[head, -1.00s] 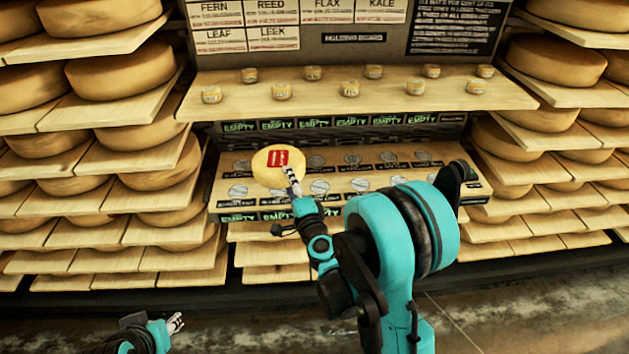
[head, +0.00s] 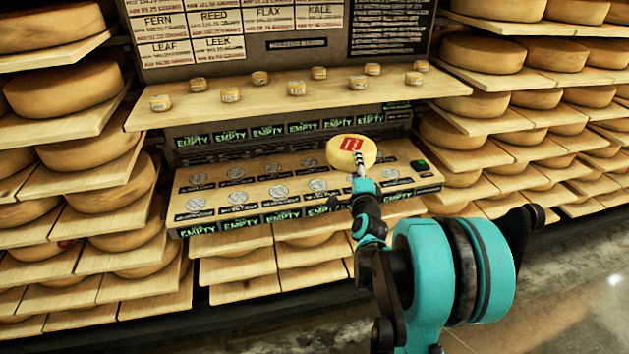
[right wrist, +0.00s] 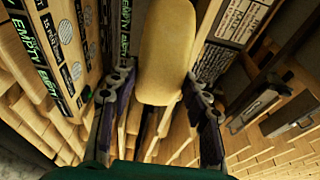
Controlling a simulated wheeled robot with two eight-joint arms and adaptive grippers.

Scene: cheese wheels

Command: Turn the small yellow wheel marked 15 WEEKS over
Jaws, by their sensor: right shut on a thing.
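A yellow cheese wheel (head: 340,157) with a red label on its face is held in front of the slotted board in the head view. The lettering on the label is too small to read. My right gripper (head: 360,162) is shut on its lower right edge, and the wheel is tilted with the labelled face toward the head camera. In the right wrist view the wheel (right wrist: 166,55) shows edge-on between the two fingers, its faces hidden. My left gripper is out of view.
A sloped board (head: 262,193) with round grey discs and EMPTY signs lies below and behind the held wheel. A shelf (head: 300,103) above it carries several small cheese wheels. Racks of large wheels (head: 482,53) stand on both sides. Open floor (head: 570,270) shows at lower right.

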